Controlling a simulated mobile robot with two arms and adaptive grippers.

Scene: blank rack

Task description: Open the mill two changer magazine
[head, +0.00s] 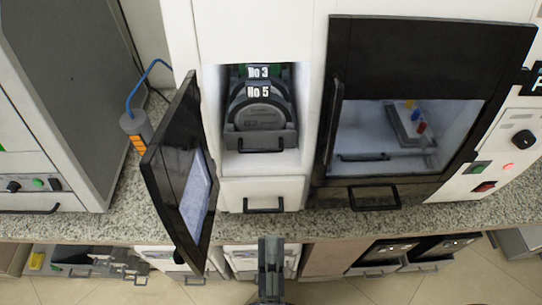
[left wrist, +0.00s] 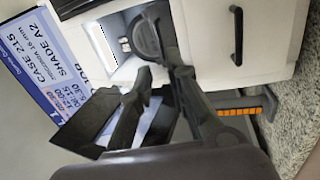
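The changer magazine bay (head: 264,165) is a recess in the white machine in the middle of the head view. Grey disc holders (head: 262,117) labelled No 3 and No 5 sit in it, with a dark handle (head: 261,149) in front. A round grey holder (left wrist: 146,38) shows beyond my fingers in the left wrist view. My left gripper (head: 270,245) is in front of and below the bay in the head view. In the left wrist view its two fingertips (left wrist: 158,67) stand apart with nothing held between them. I see no number marking mill two. My right gripper is not in view.
A black monitor (head: 172,150) stands angled just left of the bay. A white drawer (head: 240,190) with a dark handle is below it. A closed black-framed window door (head: 400,60) is to the right. Granite counter (head: 100,228) runs along the front.

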